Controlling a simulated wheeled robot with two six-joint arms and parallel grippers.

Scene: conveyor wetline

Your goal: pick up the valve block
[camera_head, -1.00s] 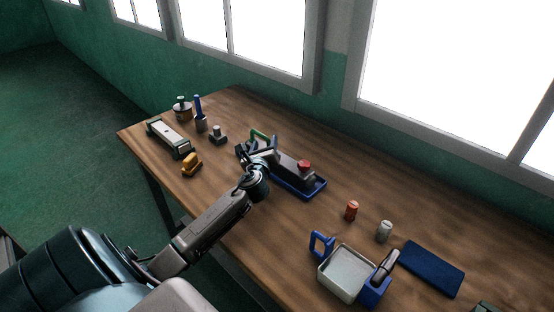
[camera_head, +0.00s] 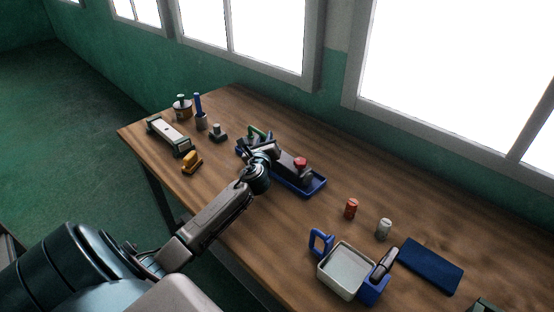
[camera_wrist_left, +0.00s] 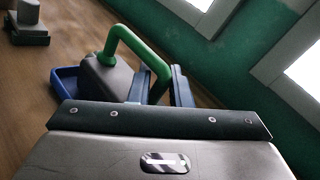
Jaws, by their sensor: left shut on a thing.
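The valve block (camera_head: 287,162), dark grey with a red knob and a green handle (camera_head: 257,132), is at a long blue tray (camera_head: 319,186) in the head view. My left gripper (camera_head: 258,147) is at its handle end. In the left wrist view the fingers (camera_wrist_left: 170,86) are shut on the green handle (camera_wrist_left: 128,40), with the grey block (camera_wrist_left: 106,76) beside them and the tray (camera_wrist_left: 66,88) below. The gripper and wrist hide part of the block, and the gap to the tray is hard to judge. My right gripper is not in view.
A red cylinder (camera_head: 351,209), a grey cylinder (camera_head: 384,229), a pale bin (camera_head: 347,272) and a blue mat (camera_head: 432,266) lie right. The wall stands behind the table.

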